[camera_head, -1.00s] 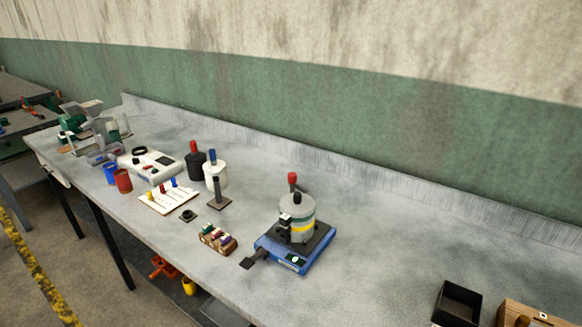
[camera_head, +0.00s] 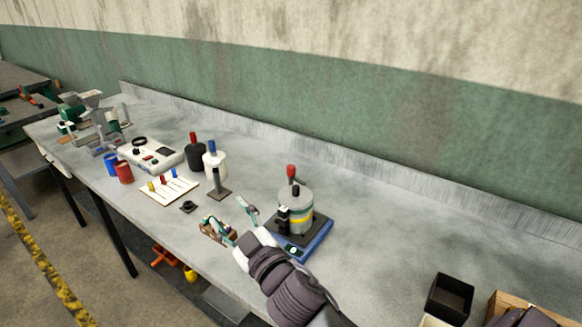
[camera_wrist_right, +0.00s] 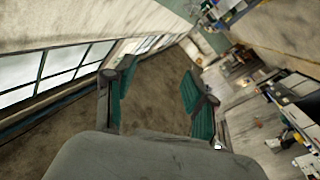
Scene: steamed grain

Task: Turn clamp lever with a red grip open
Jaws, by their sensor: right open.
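The lever with a red grip (camera_head: 291,172) stands upright on top of a grey cylindrical vessel (camera_head: 295,202) with a yellow band. The vessel sits on a dark plate on a blue base (camera_head: 317,239) with a small green-white display. My right gripper (camera_head: 228,214) is open, to the left of the vessel and apart from the lever. My arm hides part of the blue base's front. In the right wrist view, the open fingers (camera_wrist_right: 158,88) have nothing between them; the lever cannot be made out there. My left gripper is not in view.
A small wooden rack (camera_head: 214,231) is partly hidden behind my right fingers. A black open box (camera_head: 450,297) is at the lower right. A black post (camera_head: 217,182), black jar (camera_head: 196,155) and white jar (camera_head: 215,166) stand farther left.

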